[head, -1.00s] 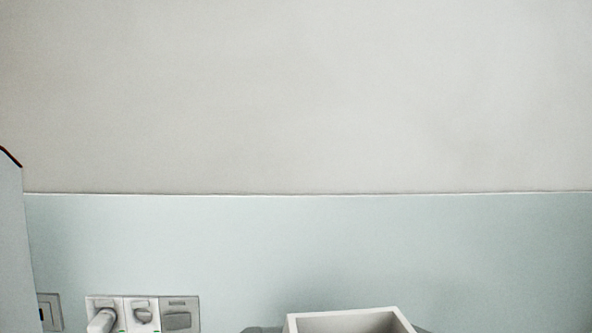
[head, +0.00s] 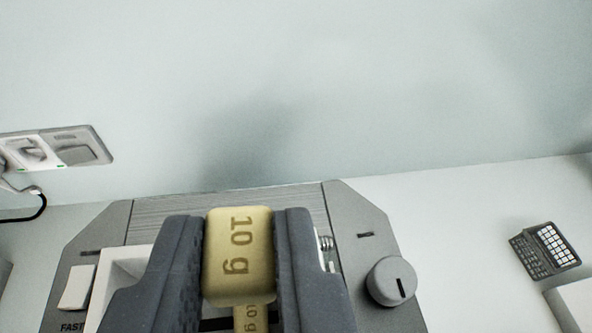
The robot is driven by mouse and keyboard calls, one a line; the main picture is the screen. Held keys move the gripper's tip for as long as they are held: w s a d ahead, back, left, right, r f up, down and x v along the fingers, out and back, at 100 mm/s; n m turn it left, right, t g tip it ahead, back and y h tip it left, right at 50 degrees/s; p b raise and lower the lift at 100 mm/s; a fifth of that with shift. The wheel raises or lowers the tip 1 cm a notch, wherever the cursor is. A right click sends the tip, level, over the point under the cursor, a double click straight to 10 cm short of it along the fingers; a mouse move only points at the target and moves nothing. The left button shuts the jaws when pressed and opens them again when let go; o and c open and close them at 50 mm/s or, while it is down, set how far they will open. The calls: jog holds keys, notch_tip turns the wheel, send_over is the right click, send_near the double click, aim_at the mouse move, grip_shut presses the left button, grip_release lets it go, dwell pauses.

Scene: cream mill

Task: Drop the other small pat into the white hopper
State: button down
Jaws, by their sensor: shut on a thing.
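My gripper (head: 238,222) is at the bottom of the head view, its two dark jaws shut on a small yellow pat (head: 237,270) marked "10 g". The pat is held over a grey machine (head: 370,235). A second, smaller "10 g" face (head: 250,318) shows just below it; I cannot tell whether it is another pat or part of the same one. The white hopper (head: 122,258) shows as a white rim left of the left jaw. Most of it is hidden behind my gripper.
The machine has a round knob (head: 391,281) at right and a white switch (head: 77,287) marked "FAST" at left. A wall socket (head: 62,149) with a black cable is at left. A dark calculator-like device (head: 545,250) lies on the pale counter (head: 465,240) at right.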

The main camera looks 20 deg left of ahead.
aim_at(242, 243)
jog(key=shift+s+a+f, duration=0.1)
jog(key=shift+a+f, duration=0.05)
jog(key=shift+f, duration=1.3)
jog(key=shift+s+a+f, duration=0.1)
jog(key=shift+a+f, duration=0.05)
jog(key=shift+f, duration=1.3)
jog(key=c, duration=1.2)
grip_release()
jog(key=shift+c, duration=0.2)
jog(key=b+v, duration=0.3)
jog(key=v, duration=1)
jog(key=shift+s+d, duration=0.3)
jog(key=shift+s, duration=0.05)
